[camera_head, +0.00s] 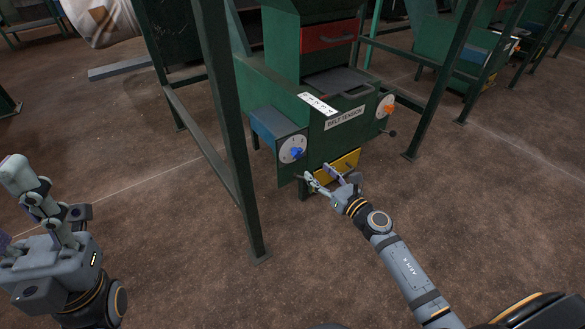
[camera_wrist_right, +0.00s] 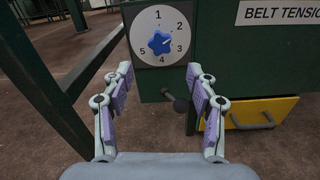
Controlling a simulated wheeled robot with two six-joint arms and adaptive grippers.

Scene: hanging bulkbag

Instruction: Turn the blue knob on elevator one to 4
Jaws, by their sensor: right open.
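The blue knob (camera_head: 297,152) sits on a white round dial on the front of the green machine. In the right wrist view the knob (camera_wrist_right: 160,43) is star-shaped, on a dial (camera_wrist_right: 142,25) numbered 1 to 5; its light mark seems to point up right, towards 2. My right gripper (camera_head: 318,172) is open and empty, apart from the knob, just below it in the head view. In the right wrist view its fingers (camera_wrist_right: 159,75) stand apart below the dial. My left gripper (camera_head: 6,243) is at the left edge, partly cut off; its opening is unclear.
A BELT TENSION label (camera_head: 344,118) and an orange knob (camera_head: 387,106) are on the right. A yellow drawer (camera_head: 345,162) with a handle is below. A dark ball-ended lever (camera_wrist_right: 180,104) juts out under the dial. A green post (camera_head: 232,150) stands left of the machine.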

